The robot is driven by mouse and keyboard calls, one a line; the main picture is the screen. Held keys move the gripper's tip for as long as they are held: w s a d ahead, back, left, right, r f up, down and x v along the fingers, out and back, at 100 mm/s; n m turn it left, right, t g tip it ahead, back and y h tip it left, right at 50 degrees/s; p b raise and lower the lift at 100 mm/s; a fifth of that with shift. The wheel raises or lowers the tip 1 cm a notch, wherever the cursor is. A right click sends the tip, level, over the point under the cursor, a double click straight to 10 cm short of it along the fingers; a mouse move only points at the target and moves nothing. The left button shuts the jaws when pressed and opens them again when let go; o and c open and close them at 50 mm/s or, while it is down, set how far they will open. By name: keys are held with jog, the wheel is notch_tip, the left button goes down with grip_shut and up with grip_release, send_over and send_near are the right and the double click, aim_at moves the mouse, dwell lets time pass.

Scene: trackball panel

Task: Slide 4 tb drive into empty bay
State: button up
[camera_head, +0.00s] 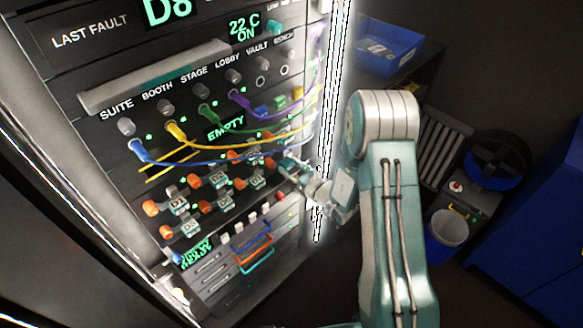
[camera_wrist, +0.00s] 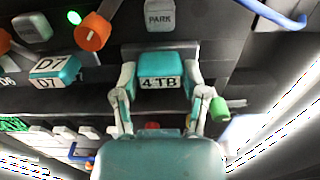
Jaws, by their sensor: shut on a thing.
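In the wrist view, the teal drive (camera_wrist: 161,60) with the white "4 TB" label is between the two fingers of my gripper (camera_wrist: 161,90). My gripper is shut on it, one finger on each side. The drive faces the dark drive panel; how far it is in any slot cannot be told. In the head view, my gripper (camera_head: 288,168) is at the right end of the drive rows, and the drive itself cannot be made out there. A green "EMPTY" sign (camera_head: 226,128) glows above those rows. Which bay is empty cannot be told.
Left of the held drive is a teal D7 drive (camera_wrist: 55,70) with an orange knob (camera_wrist: 93,32). A grey PARK block (camera_wrist: 160,13) is above. Yellow and blue cables (camera_head: 185,160) hang across the rack near the drives. A blue bin (camera_head: 385,48) is at the back right.

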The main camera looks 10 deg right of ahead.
jog(key=shift+w+a, duration=0.15)
jog(key=shift+w, duration=0.1)
jog(key=o, duration=1.2)
jog(key=v, duration=1.2)
jog(key=shift+a, duration=0.1)
